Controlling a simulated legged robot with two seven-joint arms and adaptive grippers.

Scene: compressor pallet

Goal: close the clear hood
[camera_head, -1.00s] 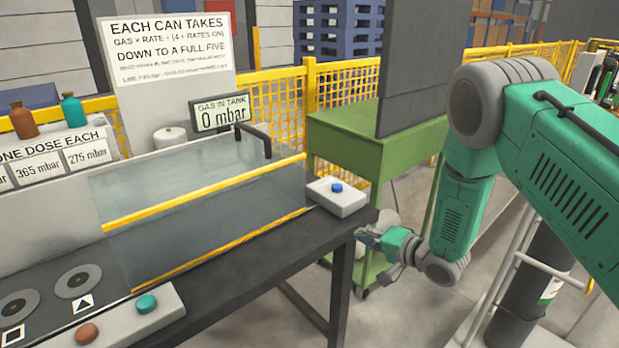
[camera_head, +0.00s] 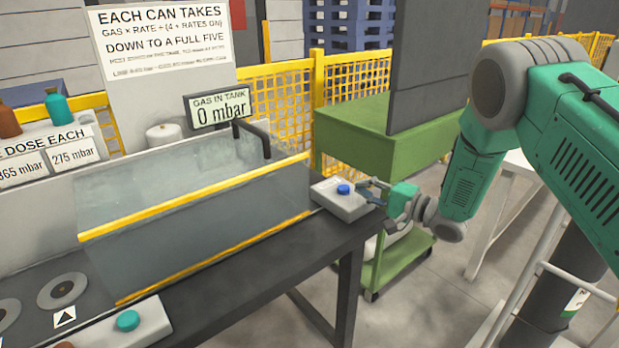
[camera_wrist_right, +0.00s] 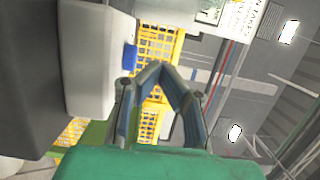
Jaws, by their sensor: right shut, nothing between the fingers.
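The clear hood (camera_head: 200,225) is a long see-through box on the dark bench, with a yellow bar (camera_head: 195,197) along its upper front edge and a yellow strip along its lower front edge. I cannot tell whether it is fully down. A pale box with a blue button (camera_head: 343,189) sits at the bench's right end, beside the hood. My right gripper (camera_head: 370,191) is at the right of this box, shut and empty. In the right wrist view its fingertips (camera_wrist_right: 158,68) meet, close to the blue button (camera_wrist_right: 130,57). My left gripper is out of view.
A screen reading 0 mbar (camera_head: 219,108) and a dark bent pipe (camera_head: 254,137) stand behind the hood. Another pale box with a green button (camera_head: 127,320) is at the front left. A green cart (camera_head: 370,135) stands behind the right gripper.

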